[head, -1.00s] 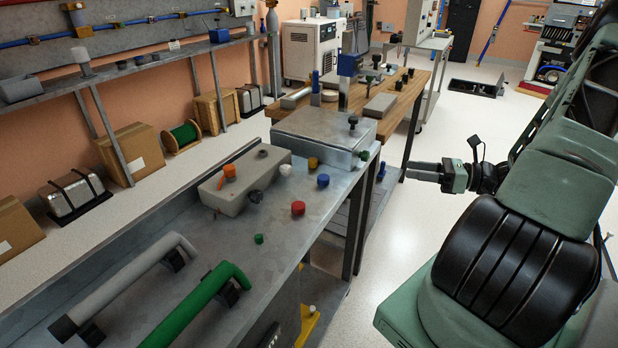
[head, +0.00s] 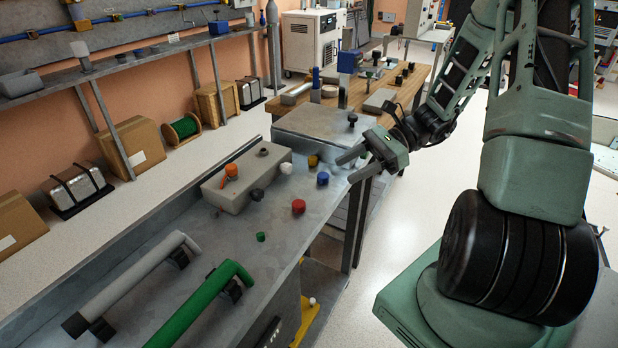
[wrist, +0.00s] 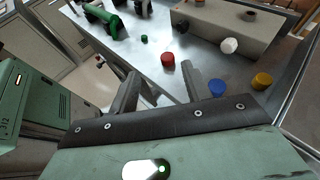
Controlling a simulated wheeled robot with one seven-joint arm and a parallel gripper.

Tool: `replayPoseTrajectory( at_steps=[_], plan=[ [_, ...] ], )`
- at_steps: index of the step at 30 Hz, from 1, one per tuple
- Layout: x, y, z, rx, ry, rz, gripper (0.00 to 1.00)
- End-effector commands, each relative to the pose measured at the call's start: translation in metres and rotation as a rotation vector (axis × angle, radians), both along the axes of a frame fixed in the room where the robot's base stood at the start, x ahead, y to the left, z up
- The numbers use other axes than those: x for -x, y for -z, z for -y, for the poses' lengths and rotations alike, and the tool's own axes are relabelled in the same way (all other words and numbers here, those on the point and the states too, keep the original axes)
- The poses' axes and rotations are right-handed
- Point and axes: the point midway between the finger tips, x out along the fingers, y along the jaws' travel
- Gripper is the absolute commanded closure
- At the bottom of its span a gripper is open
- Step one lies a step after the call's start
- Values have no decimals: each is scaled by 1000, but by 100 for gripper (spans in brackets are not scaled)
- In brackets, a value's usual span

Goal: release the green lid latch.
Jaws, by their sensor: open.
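The metal box with a flat grey lid (head: 322,126) stands at the far end of the metal bench. The small green piece on the box's right front side, seen a second ago, is now hidden behind my gripper (head: 344,170); I take it as the green lid latch, though I cannot be sure. My gripper is open and empty beside the box's near right corner, its fingers pointing left over the bench edge. In the wrist view the gripper (wrist: 160,82) has spread fingers with nothing between them. The latch is not clearly visible there.
On the bench are a small green knob (head: 261,236), a red knob (head: 298,206), a blue knob (head: 322,178) and a grey block (head: 245,180). A green bar handle (head: 200,305) and a grey one (head: 130,285) lie nearer.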

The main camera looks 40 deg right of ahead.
Motion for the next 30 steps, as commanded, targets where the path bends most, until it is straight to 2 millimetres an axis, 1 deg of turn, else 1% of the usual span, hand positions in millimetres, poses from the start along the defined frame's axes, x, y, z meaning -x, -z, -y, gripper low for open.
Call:
replayPoseTrajectory(
  at_steps=[1,8,18,24,30],
  plan=[
    [-1,-5,-10,21,-42,6,52],
    [2,-17,-53,127,-240,42,52],
    [17,-35,-112,286,-553,127,52],
    [28,-43,-137,362,-707,183,52],
    [32,-45,-147,396,-777,212,52]
  ],
)
